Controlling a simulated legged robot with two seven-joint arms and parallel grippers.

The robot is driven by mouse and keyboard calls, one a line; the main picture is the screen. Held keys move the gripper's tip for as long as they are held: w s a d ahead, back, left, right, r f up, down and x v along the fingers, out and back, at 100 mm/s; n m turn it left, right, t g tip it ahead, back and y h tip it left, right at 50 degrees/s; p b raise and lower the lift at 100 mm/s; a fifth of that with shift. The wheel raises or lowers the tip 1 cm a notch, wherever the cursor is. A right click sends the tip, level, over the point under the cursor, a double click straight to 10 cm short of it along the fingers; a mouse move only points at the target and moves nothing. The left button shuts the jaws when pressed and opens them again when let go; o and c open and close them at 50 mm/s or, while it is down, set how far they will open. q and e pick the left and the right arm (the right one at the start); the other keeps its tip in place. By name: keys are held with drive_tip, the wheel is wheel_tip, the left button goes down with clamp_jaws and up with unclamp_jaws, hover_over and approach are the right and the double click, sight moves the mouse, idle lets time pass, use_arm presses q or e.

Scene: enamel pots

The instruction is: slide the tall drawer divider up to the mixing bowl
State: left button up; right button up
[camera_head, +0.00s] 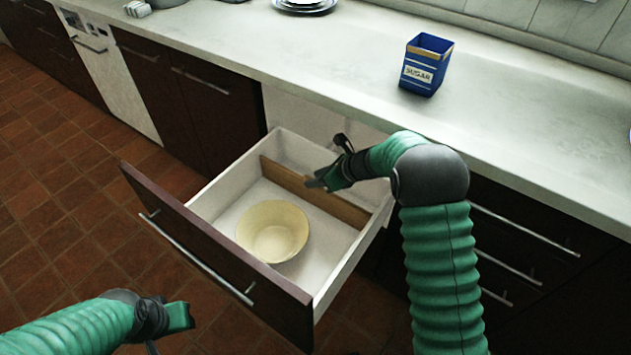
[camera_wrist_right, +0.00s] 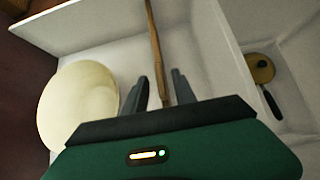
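The tall drawer divider (camera_head: 285,175) is a brown wooden board standing across the open drawer, towards its back. The mixing bowl (camera_head: 272,232) is pale cream and sits on the drawer floor in front of it, with bare floor between them. The bowl also shows at the left of the right wrist view (camera_wrist_right: 78,105). My right gripper (camera_head: 318,183) is over the divider's middle. In the wrist view its fingers (camera_wrist_right: 161,82) stand apart on either side of the divider (camera_wrist_right: 157,50), with visible gaps. My left gripper (camera_head: 170,328) is at the lower left, away from the drawer; its finger opening is unclear.
The white drawer wall (camera_head: 345,268) and dark drawer front (camera_head: 215,250) enclose the bowl. A blue sugar tin (camera_head: 426,65) stands on the counter (camera_head: 330,45).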

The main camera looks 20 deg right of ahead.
drive_tip(key=shift+w+a+f, duration=0.15)
drive_tip(key=shift+w+f, duration=0.15)
drive_tip(key=shift+f, duration=0.05)
clamp_jaws()
drive_tip(key=shift+s, duration=0.1)
idle(1.1)
